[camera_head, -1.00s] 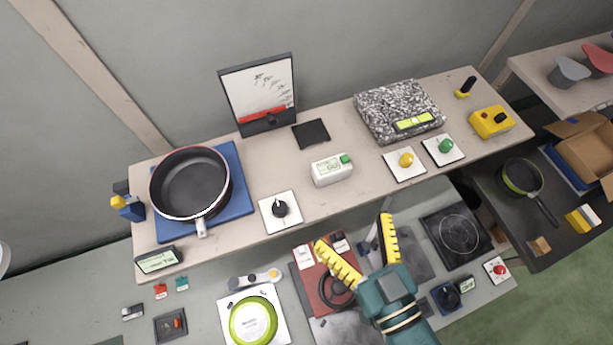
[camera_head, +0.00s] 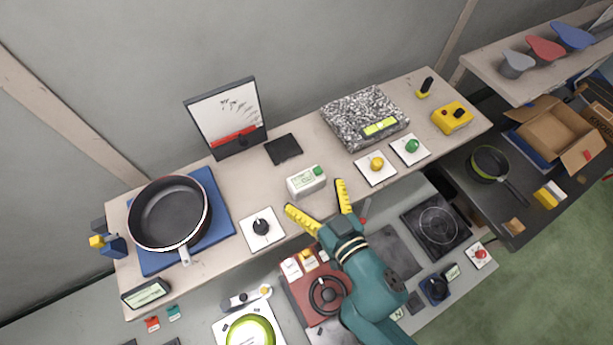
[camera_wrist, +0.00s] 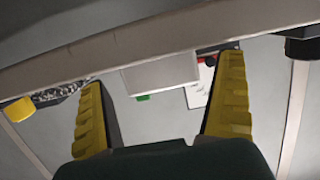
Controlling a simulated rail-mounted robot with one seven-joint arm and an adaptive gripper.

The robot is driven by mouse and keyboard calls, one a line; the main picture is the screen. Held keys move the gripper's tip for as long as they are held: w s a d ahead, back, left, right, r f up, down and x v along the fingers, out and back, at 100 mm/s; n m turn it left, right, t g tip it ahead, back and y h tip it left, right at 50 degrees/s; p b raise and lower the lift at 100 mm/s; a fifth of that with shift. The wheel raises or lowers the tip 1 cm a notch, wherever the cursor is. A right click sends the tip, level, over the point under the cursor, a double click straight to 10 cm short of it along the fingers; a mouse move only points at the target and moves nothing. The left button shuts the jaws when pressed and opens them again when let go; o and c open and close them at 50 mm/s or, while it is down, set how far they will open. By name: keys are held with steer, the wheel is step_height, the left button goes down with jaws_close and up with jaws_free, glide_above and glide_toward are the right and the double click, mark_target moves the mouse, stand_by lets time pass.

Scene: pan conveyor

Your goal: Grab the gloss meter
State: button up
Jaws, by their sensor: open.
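A small white box with a pale green screen and a green button, which I take to be the gloss meter (camera_head: 306,181), lies near the front edge of the upper shelf (camera_head: 222,228). My gripper (camera_head: 316,196) is open and empty, its yellow ribbed fingers spread at that front edge, just in front of the box. In the wrist view the white box (camera_wrist: 162,74) shows beyond and between the two fingertips of my gripper (camera_wrist: 162,80), with its green button below it. I see no contact between fingers and box.
A white card with a black knob (camera_head: 261,228) lies left of the box, and a yellow-knob card (camera_head: 376,168) lies right. A black square pad (camera_head: 283,149) lies behind it. A pan (camera_head: 170,213) stands farther left. A lower bench with several devices runs below.

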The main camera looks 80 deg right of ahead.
mark_target(311, 189)
steer(key=x, duration=0.1)
steer(key=p+x, duration=0.1)
steer(key=x, duration=0.2)
steer(key=shift+r+p, duration=0.25)
steer(key=shift+p, duration=0.05)
steer(key=shift+d+f, duration=0.1)
steer(key=shift+d, duration=0.05)
steer(key=c, duration=1)
steer(key=shift+c, duration=0.2)
